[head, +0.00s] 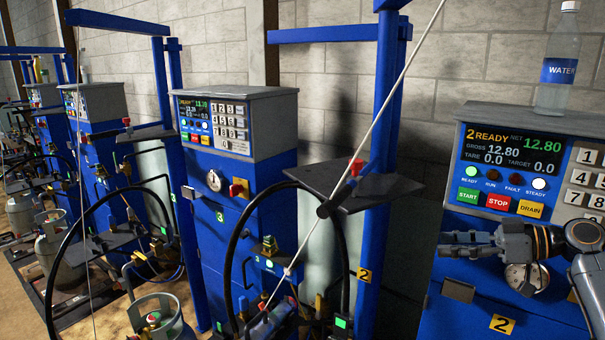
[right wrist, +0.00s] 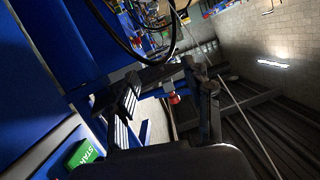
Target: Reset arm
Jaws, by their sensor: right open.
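My right gripper (head: 447,244) is in front of the scale 2 cabinet (head: 455,318) at the right of the head view. It points left, its fingers apart and nothing between them. It sits below the START and STOP buttons (head: 498,201) and partly covers the round gauge (head: 527,278). The right wrist view shows the open gripper (right wrist: 168,100) with its two dark fingers apart; a green START button (right wrist: 84,153) is at lower left. My left gripper is not in view.
A black shelf (head: 385,192) and blue post (head: 383,90) stand left of the gripper. Black hoses (head: 233,240) loop beside the scale 3 cabinet (head: 215,165). A water bottle (head: 557,75) stands on scale 2. Gas cylinders (head: 155,318) stand at lower left.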

